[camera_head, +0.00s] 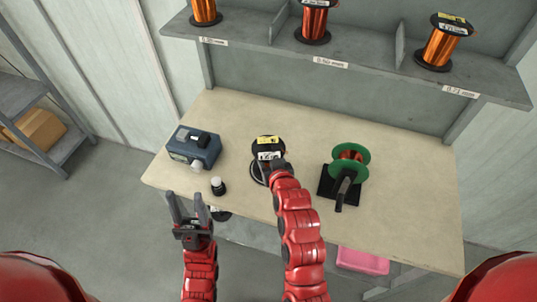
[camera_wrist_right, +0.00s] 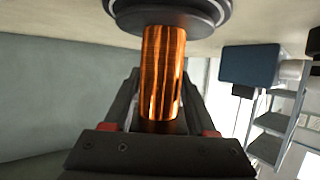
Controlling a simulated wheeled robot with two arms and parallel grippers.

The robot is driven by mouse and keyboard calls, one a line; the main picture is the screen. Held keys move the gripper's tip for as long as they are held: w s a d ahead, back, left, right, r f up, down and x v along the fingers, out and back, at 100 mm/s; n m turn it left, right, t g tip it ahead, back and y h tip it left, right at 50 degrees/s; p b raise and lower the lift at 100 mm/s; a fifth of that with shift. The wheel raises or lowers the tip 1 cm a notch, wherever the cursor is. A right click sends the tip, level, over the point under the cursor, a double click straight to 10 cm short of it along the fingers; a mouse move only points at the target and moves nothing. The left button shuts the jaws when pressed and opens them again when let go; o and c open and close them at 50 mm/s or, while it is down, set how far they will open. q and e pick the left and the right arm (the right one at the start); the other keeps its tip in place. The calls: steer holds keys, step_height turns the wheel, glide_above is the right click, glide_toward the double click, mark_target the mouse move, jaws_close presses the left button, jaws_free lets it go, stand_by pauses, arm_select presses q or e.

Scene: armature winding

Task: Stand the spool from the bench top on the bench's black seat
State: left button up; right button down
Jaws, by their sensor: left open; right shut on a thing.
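The spool (camera_head: 267,143) has black end discs and a label on top, and stands upright over the bench top. In the right wrist view its copper winding (camera_wrist_right: 162,70) sits between the fingers of my right gripper (camera_wrist_right: 160,105), which is shut on it. That view looks upside down, and the spool's lower disc is close to a dark round seat (camera_wrist_right: 205,5) with a pale rim. Part of this seat (camera_head: 256,173) shows in the head view. I cannot tell whether they touch. My left gripper (camera_head: 187,204) is open and empty at the bench's front left edge.
A blue-grey box (camera_head: 194,147) and a small bottle (camera_head: 218,187) stand left of the spool. A green-flanged winder (camera_head: 350,158) on a black base stands right. A shelf (camera_head: 350,62) with copper spools overhangs the back. The bench's right end is clear.

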steer(key=shift+f, duration=0.25)
steer(key=shift+c, duration=0.6)
jaws_free()
steer(key=shift+s, duration=0.1)
steer(key=shift+s+r, duration=0.1)
steer(key=shift+s, duration=0.15)
steer(key=b+v, duration=0.1)
steer(key=v, duration=0.3)
steer(key=p+v, duration=1)
steer(key=v, duration=0.2)
steer(key=shift+s+r, duration=0.15)
steer(key=shift+s, duration=0.15)
